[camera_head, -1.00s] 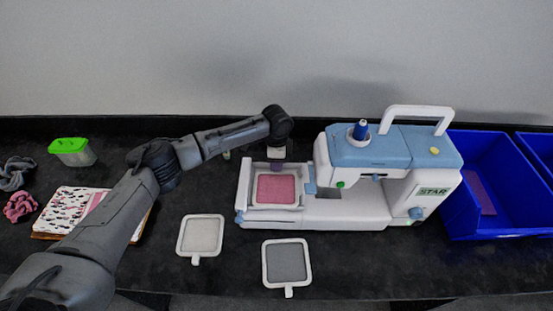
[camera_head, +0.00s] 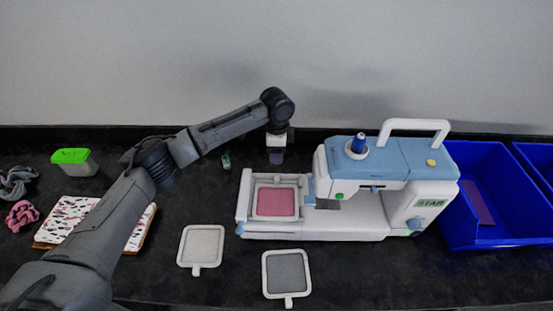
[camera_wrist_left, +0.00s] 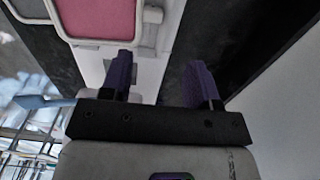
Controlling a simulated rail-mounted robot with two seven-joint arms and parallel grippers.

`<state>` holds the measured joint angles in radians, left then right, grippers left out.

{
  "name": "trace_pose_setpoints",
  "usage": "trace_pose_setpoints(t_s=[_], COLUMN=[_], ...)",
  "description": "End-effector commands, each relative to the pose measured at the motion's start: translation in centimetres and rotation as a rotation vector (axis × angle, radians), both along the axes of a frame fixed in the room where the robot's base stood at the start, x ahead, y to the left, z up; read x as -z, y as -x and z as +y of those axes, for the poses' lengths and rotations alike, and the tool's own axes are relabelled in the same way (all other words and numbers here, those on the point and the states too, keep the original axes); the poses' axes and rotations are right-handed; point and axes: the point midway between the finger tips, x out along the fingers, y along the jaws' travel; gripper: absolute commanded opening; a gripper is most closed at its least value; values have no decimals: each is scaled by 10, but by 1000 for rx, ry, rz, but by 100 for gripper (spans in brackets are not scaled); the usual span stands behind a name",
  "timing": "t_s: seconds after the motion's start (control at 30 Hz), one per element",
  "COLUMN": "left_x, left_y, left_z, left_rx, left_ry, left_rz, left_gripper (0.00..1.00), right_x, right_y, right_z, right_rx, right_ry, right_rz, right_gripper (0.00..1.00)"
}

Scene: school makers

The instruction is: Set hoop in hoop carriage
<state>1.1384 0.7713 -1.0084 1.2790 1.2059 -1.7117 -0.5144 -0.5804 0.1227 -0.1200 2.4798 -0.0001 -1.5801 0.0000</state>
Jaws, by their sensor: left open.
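A white hoop with pink fabric (camera_head: 276,202) lies in the white carriage (camera_head: 244,205) at the left end of the blue and white sewing machine (camera_head: 375,165). The pink hoop also shows at the top of the left wrist view (camera_wrist_left: 98,18). My left gripper (camera_head: 277,157) is above and behind the carriage's back edge, apart from the hoop. Its two purple fingers (camera_wrist_left: 160,82) are spread with nothing between them. My right gripper is not in view.
A hoop with light fabric (camera_head: 202,246) and one with grey fabric (camera_head: 286,273) lie in front. Blue bins (camera_head: 490,235) stand at the right. A green-lidded box (camera_head: 74,160), a patterned fabric-covered book (camera_head: 68,215) and scrunchies (camera_head: 22,215) are at the left.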

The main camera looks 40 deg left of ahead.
Motion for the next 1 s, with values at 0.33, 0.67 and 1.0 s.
trace_pose_setpoints(t_s=[0.33, 0.67, 1.0], left_x=[-27, -27, -27], left_y=[0, 0, 0], left_z=[0, 0, 0], left_rx=[-1, -1, -23], left_ry=[0, 0, 0], left_rz=[1, 1, 1], left_gripper=[56, 56, 56], right_x=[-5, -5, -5], right_y=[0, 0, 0], right_z=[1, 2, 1], right_rx=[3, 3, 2], right_ry=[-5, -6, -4], right_rz=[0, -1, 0], right_gripper=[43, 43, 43])
